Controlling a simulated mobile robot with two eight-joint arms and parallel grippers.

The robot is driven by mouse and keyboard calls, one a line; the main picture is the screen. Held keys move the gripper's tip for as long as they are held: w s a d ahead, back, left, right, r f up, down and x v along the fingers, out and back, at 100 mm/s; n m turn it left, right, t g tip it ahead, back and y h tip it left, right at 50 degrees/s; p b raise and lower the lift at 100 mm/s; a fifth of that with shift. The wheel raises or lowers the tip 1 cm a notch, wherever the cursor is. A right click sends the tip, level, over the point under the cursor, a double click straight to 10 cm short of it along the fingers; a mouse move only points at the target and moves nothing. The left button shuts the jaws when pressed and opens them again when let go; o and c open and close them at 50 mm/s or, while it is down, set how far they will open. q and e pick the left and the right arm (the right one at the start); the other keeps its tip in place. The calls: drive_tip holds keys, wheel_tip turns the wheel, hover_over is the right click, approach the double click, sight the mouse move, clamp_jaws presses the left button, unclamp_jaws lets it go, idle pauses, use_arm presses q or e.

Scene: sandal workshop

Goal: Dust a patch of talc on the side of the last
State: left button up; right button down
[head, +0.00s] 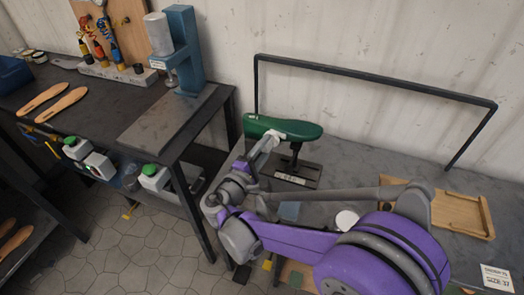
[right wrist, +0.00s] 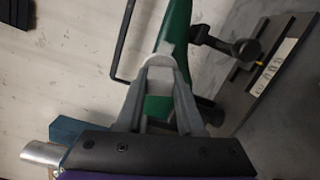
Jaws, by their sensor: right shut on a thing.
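The green last (head: 300,129) is mounted sole-up or sideways on a dark stand (head: 293,170) with a pale label, on the grey bench. It also shows in the right wrist view (right wrist: 176,28). My right gripper (head: 268,142) reaches the near side of the last. The pale thing seems to touch the last's side; whether white talc lies there I cannot tell. A round white dish or lid (head: 346,220) sits on the bench, partly behind my arm.
A black rail (head: 375,80) stands behind the last. A wooden tray (head: 468,215) and a size card (head: 497,278) lie to the right. A small blue-grey block (head: 289,211) is near my arm. A dark table with a blue press (head: 183,50) stands left, across a gap.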

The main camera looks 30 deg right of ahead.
drive_tip(key=shift+x, duration=1.05)
idle(0.6)
drive_tip(key=shift+s, duration=0.1)
drive_tip(key=shift+s+d+r, duration=0.1)
drive_tip(key=shift+s+d, duration=0.45)
drive_tip(key=shift+s, duration=0.3)
drive_tip(key=shift+s+d, duration=0.55)
drive_tip(key=shift+s, duration=0.25)
drive_tip(key=shift+w+a, duration=0.5)
drive_tip(key=shift+w, duration=0.4)
drive_tip(key=shift+w+a, duration=0.55)
drive_tip(key=shift+w, duration=0.35)
drive_tip(key=shift+v, duration=2.95)
drive_tip(key=shift+s, duration=0.1)
drive_tip(key=shift+v, duration=1.45)
